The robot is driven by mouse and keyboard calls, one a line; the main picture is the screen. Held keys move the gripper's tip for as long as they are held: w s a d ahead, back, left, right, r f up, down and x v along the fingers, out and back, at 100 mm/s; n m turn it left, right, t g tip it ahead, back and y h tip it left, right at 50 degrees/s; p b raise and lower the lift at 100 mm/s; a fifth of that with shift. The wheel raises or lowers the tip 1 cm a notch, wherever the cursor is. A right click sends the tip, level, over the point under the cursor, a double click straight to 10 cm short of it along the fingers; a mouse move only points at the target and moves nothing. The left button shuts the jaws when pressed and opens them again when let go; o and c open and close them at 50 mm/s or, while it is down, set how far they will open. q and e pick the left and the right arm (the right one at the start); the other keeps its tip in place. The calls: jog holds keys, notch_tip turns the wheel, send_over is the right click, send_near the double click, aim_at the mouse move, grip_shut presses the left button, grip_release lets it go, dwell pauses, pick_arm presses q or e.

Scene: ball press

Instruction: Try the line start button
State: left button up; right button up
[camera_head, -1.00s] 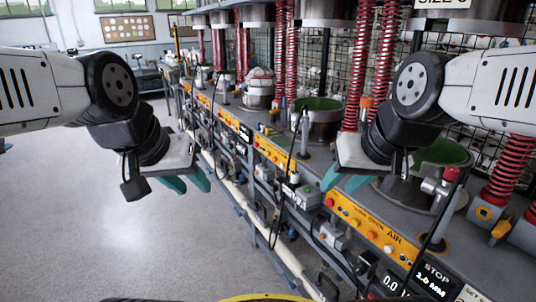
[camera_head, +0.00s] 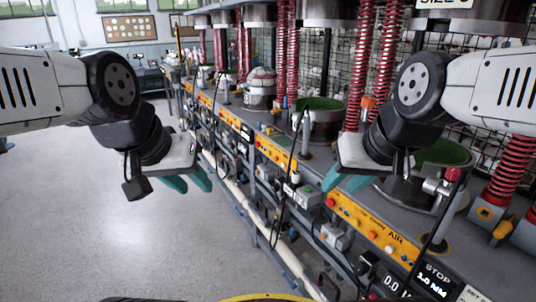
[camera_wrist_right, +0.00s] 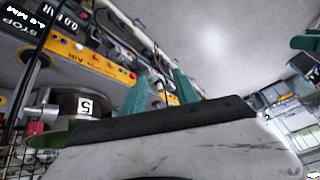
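A yellow control panel (camera_head: 370,226) with several coloured buttons and the word AIR runs along the front of the press line, and it also shows in the wrist view (camera_wrist_right: 100,62). A small grey box with a green button (camera_head: 309,188) is mounted below the line's front edge. Another grey box (camera_head: 336,237) with an orange-red button hangs lower. I cannot read which button is line start. My right gripper (camera_head: 345,183) is open and empty in front of the press, above the panel. Its teal fingers are apart in the wrist view (camera_wrist_right: 161,92). My left gripper (camera_head: 188,182) is open and empty over the floor.
Presses with red springs (camera_head: 385,60) and round green-topped pots (camera_head: 320,104) stand along the bench. A black cable (camera_head: 288,170) hangs in front. The grey floor (camera_head: 110,235) at left is clear.

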grip_shut()
dwell(1.7)
